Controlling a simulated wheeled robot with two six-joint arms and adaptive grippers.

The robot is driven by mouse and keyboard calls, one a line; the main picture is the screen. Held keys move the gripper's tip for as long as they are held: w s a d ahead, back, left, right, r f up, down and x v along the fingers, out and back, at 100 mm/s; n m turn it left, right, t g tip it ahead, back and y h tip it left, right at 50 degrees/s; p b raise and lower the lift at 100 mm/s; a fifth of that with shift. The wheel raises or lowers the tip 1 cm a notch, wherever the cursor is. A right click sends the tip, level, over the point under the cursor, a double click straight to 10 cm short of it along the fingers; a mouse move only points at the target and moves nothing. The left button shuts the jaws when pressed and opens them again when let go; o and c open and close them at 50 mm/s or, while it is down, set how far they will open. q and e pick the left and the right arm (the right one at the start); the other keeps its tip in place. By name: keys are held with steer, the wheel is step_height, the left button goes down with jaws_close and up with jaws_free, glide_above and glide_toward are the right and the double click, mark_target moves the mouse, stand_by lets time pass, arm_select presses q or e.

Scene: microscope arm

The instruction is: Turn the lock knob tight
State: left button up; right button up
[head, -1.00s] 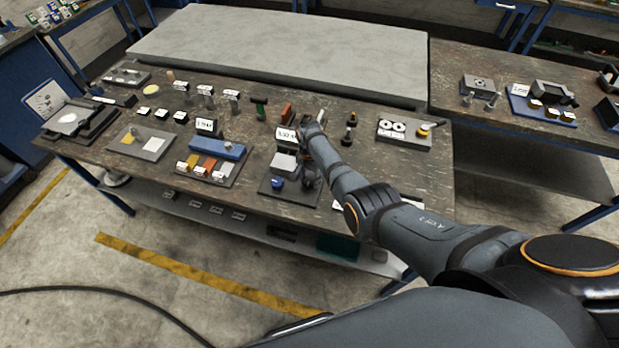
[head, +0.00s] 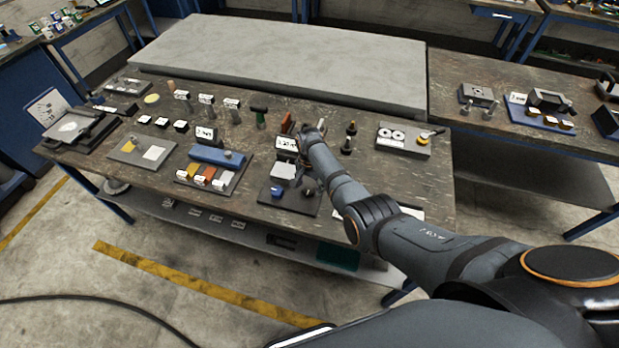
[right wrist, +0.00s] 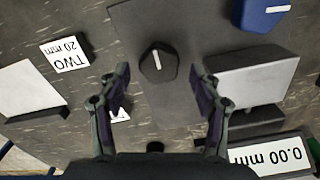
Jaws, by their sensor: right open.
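The black lock knob (right wrist: 157,64) with a white pointer line sits on a dark base plate, which also shows in the head view (head: 268,199). My right gripper (right wrist: 160,80) points down over the plate with its fingers apart, one on each side of the knob. A gap shows between each finger and the knob, so I see no contact. In the head view the right gripper (head: 308,186) hides the knob. A blue knob (right wrist: 264,14) with a white line and a light grey block (right wrist: 250,82) are on the same plate. My left gripper is not in view.
A display reading 0.00 mm (right wrist: 270,153) stands close to the gripper. A block marked "TWO 20 mm" (right wrist: 66,53) lies on the other side. A blue fixture (head: 217,157) with coloured pieces stands left of the plate. Two dark upright pieces (head: 350,137) stand to the right.

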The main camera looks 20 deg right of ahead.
mark_target(310, 189)
step_height(310, 189, up, 11)
stand_by(0.7)
